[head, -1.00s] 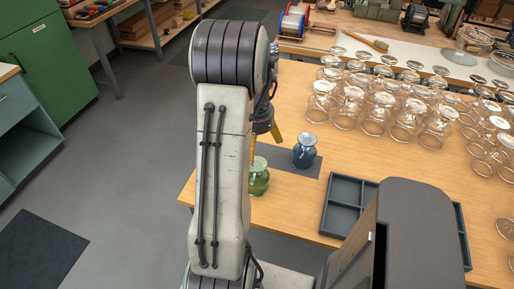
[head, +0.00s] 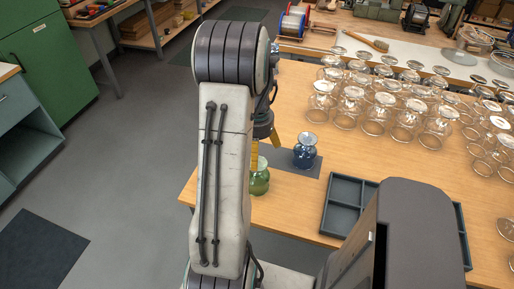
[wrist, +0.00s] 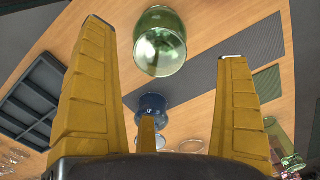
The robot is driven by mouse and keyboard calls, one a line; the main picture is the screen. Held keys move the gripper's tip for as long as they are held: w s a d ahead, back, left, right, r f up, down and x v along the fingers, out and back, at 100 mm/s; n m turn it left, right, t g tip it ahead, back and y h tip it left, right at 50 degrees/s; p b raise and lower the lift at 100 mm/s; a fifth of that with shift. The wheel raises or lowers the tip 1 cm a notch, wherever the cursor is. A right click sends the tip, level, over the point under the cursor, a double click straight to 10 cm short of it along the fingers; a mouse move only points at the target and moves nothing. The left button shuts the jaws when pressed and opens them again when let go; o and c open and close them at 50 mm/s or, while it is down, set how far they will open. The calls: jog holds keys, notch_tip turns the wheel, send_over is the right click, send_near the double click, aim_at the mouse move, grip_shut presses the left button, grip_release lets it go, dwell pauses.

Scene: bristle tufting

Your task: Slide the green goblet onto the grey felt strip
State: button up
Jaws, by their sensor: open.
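The green goblet (head: 259,181) stands upright on the wooden table near its left front edge, partly hidden by my arm in the head view. It also shows in the wrist view (wrist: 160,45), between the tips of my two outer fingers and apart from them. The grey felt strip (head: 312,170) lies just behind and right of it; in the wrist view the strip (wrist: 200,86) runs right beside the goblet. A blue goblet (head: 305,153) stands on the strip and shows in the wrist view (wrist: 152,106). My gripper (head: 265,148) is open and empty, its yellow fingers spread.
Many clear upturned glasses (head: 375,115) fill the table's right and back. A dark divided tray (head: 347,206) lies right of the goblets. Bare table lies between the tray and the green goblet. The table's left edge is close to the goblet.

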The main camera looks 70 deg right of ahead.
jog(key=shift+f, duration=3.2)
jog(key=c, duration=1.3)
